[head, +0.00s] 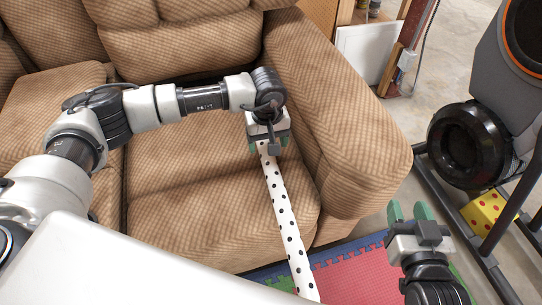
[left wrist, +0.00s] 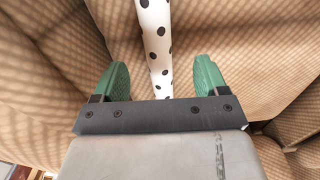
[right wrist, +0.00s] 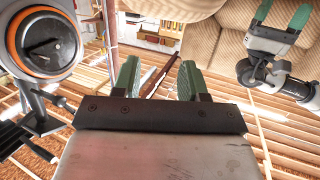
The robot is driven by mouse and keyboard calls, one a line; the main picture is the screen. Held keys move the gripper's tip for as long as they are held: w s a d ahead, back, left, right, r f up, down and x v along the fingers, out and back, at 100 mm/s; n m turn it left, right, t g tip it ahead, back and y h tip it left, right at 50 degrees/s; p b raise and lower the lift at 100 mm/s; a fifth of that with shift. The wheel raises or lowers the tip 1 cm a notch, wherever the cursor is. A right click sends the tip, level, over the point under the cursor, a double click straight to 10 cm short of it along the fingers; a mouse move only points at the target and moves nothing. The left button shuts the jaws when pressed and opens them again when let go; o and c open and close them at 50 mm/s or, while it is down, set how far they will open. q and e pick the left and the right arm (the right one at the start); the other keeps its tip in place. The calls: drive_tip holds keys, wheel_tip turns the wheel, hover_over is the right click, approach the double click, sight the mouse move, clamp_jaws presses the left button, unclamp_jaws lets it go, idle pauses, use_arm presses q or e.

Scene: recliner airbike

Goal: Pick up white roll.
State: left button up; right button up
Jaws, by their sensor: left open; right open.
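The white roll (head: 284,216) with black dots is long and thin. In the head view it slants from the couch seat down past the seat's front edge to the bottom of the picture. My left gripper (head: 268,147) is at its upper end, with the fingers apart. In the left wrist view the roll (left wrist: 155,45) runs between the two green fingers of the left gripper (left wrist: 161,78), with a gap on each side. My right gripper (head: 410,212) is open and empty at the lower right, away from the roll. Its open fingers (right wrist: 157,80) also show in the right wrist view.
The brown couch (head: 170,195) fills the left and middle, and its thick armrest (head: 345,135) stands right of the roll. A red and blue foam mat (head: 355,275) lies in front. An exercise machine (head: 470,145) and a yellow dotted box (head: 487,212) are at the right.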

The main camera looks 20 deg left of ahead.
sight(269, 159)
use_arm(q)
drive_tip(key=shift+d+f+b, duration=0.1)
drive_tip(key=shift+f+b, duration=0.35)
drive_tip(key=shift+f, duration=1.55)
drive_tip(key=f, duration=0.1)
drive_tip(key=f+b, duration=0.1)
drive_tip(key=f, duration=0.1)
drive_tip(key=shift+w+f, duration=0.3)
drive_tip(key=shift+f, duration=0.35)
use_arm(e)
wheel_tip(269, 159, up, 8)
drive_tip(key=a+t+y, duration=0.1)
drive_tip(key=t+y, duration=0.1)
drive_tip(key=t, duration=0.4)
drive_tip(key=shift+a+f+t, duration=0.15)
drive_tip(key=shift+f+t, duration=0.1)
drive_tip(key=shift+t, duration=0.15)
use_arm(q)
drive_tip(key=shift+c, duration=0.4)
use_arm(e)
drive_tip(key=shift+s, duration=0.1)
use_arm(q)
drive_tip(key=c, duration=1)
